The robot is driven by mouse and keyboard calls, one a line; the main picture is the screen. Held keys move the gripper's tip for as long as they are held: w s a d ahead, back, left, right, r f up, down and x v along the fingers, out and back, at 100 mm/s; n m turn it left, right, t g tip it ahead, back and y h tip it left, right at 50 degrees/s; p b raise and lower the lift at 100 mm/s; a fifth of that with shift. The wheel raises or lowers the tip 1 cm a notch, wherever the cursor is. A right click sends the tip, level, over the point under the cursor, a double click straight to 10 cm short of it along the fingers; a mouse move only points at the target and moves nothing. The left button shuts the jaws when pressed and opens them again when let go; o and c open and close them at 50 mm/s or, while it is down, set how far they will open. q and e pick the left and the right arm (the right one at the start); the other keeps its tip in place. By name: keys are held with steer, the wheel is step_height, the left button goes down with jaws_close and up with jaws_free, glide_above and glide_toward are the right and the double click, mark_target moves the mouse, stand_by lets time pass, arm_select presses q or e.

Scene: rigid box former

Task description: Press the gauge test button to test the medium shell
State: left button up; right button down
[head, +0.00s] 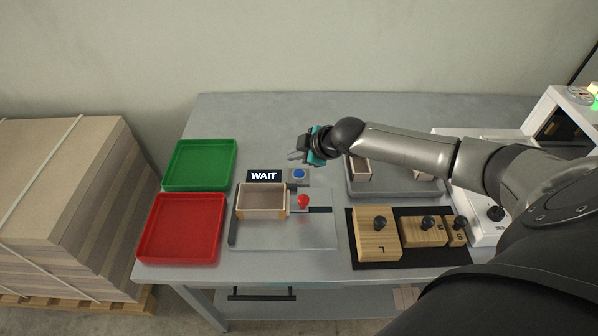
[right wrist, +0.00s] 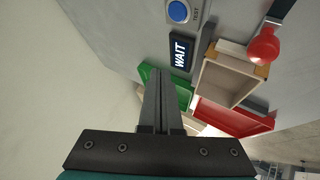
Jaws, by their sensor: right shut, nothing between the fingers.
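The gauge test button is a round blue button (head: 299,174) on a small grey box, right of a black display (head: 264,176) reading WAIT. The blue button (right wrist: 178,11) and the display (right wrist: 181,52) also show in the right wrist view. An open cardboard-coloured shell (head: 262,200) sits on the grey gauge plate (head: 290,238), beside a red knob (head: 303,201). The shell (right wrist: 228,82) shows in the right wrist view too. My right gripper (head: 293,156) is shut and empty, above and behind the button, apart from it. My left gripper is not in view.
A green tray (head: 199,165) and a red tray (head: 180,228) lie at the left of the table. Wooden blocks with black knobs (head: 376,236) stand on a black mat at the right. A grey tray (head: 385,190) with shells lies partly under my right arm.

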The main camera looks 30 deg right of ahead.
steer(key=shift+h, duration=0.3)
steer(key=d, duration=0.1)
steer(key=w+d+r, duration=0.1)
steer(key=d, duration=0.1)
steer(key=shift+w+d+r, duration=0.25)
steer(key=shift+r, duration=0.15)
steer(key=b, duration=0.8)
glide_above(303, 174)
step_height(303, 174, down, 8)
steer(key=shift+s+a, duration=0.1)
steer(key=shift+f, duration=0.4)
stand_by(1.0)
steer(key=shift+f+b, duration=0.3)
steer(key=shift+f, duration=0.15)
